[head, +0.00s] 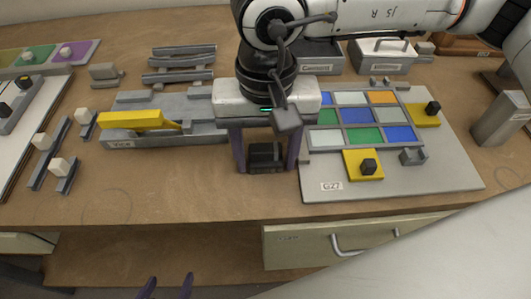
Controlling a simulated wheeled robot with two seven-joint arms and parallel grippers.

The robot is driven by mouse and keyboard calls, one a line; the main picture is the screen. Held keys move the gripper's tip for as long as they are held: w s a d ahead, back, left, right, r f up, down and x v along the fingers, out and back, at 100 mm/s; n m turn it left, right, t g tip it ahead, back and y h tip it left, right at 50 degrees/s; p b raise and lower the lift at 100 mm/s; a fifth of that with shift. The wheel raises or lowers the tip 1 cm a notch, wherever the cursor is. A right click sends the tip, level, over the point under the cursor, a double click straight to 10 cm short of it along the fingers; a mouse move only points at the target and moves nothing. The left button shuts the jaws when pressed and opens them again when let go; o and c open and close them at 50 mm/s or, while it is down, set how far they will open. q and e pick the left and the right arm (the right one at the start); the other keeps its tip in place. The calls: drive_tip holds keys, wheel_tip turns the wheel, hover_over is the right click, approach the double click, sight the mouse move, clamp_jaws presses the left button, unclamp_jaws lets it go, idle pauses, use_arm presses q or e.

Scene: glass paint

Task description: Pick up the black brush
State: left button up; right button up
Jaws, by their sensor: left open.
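No thing in the head view is clearly a black brush. A small black block (265,154) stands on the table below my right gripper. My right gripper (265,168) points down with its purple fingers wide apart, one on each side of the block. Gaps show between the fingers and the block, and the gripper's body is above it. My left gripper (168,285) shows only as two purple fingertips at the bottom edge, apart and empty, in front of the table. Black knobs (368,166) and (433,107) sit on yellow pads at the right.
A grey board (455,160) with coloured glass panes lies right of my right gripper. Grey rails with white blocks lie further left. The table front (190,195) is clear.

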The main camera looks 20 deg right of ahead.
sight(266, 151)
drive_tip(key=c, duration=0.7)
drive_tip(key=shift+r, duration=0.1)
wheel_tip(266, 151, up, 10)
drive_tip(key=shift+f, duration=0.1)
